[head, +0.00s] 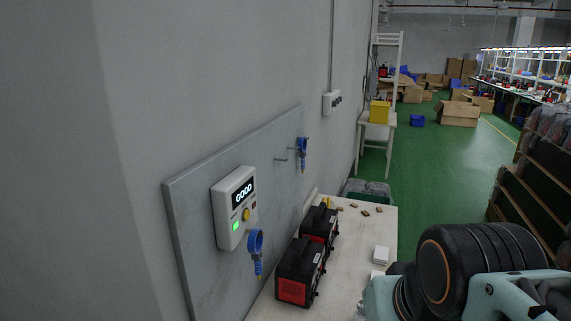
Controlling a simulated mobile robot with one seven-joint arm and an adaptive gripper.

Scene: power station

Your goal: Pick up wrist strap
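Two blue wrist straps hang on a grey board on the wall. The nearer strap (255,243) is a blue loop with a yellow tip pointing down, just right of and below a white tester box. The farther strap (302,149) hangs near the board's far upper edge, beside a small metal hook. My arm fills the lower right corner, with dark parts of what looks like my gripper (545,291) at its end. It is well to the right of both straps and touches neither. Its fingertips cannot be made out.
The white tester (235,207) shows "GOOD" and a green light. Open green floor (430,155) lies beyond.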

